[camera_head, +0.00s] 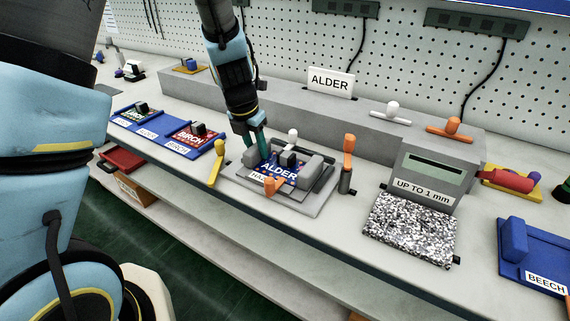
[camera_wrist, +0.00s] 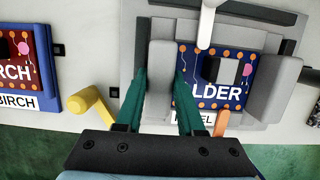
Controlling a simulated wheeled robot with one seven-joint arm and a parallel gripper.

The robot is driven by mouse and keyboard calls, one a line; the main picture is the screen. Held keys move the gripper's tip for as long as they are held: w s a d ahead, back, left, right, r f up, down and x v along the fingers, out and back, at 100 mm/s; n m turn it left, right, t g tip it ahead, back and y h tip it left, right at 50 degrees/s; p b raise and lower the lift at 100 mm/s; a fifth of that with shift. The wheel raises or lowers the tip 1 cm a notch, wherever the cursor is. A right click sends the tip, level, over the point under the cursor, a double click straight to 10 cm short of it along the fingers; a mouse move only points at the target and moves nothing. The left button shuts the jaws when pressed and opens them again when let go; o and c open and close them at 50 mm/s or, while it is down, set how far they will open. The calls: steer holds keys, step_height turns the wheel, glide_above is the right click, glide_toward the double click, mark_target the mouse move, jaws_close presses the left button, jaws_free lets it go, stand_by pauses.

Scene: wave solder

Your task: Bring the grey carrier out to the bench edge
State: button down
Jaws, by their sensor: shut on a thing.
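The grey carrier (camera_head: 310,162) lies on a stepped grey base plate (camera_head: 322,197) on the bench, holding a blue board marked ALDER (camera_head: 279,174). Its front label is partly covered: "HAZ" shows in the head view and "EL" in the wrist view. My gripper (camera_head: 257,146) reaches down at the carrier's left end. In the wrist view my gripper (camera_wrist: 162,88) has its green fingers on either side of the carrier's left grey block (camera_wrist: 161,62), shut on it. A white-knobbed piece (camera_wrist: 206,22) stands at the board's back edge, and an orange piece (camera_wrist: 222,122) at its front.
A yellow lever (camera_head: 217,163) stands left of the base plate, an orange-topped post (camera_head: 348,160) right of it. Blue BIRCH carrier (camera_head: 185,143) lies farther left. A grey "UP TO 1 mm" box (camera_head: 425,185) and speckled pad (camera_head: 412,229) lie right. A narrow bare bench strip (camera_head: 285,220) runs in front.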

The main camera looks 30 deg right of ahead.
mark_target(246, 154)
steer(key=shift+s+a+b, duration=0.2)
steer(key=shift+s+a, duration=0.3)
steer(key=shift+a, duration=0.4)
steer(key=shift+s+a+b, duration=0.2)
steer(key=shift+s+a, duration=0.25)
steer(key=shift+a, duration=0.4)
steer(key=shift+c, duration=2.2)
jaws_free()
steer(key=p+v, duration=0.3)
steer(key=v, duration=0.8)
steer(key=s+a+m+y, duration=0.1)
steer(key=a+m+y, duration=0.1)
steer(key=a+m, duration=2.3)
steer(key=shift+s+a, duration=0.2)
steer(key=shift+a, duration=0.1)
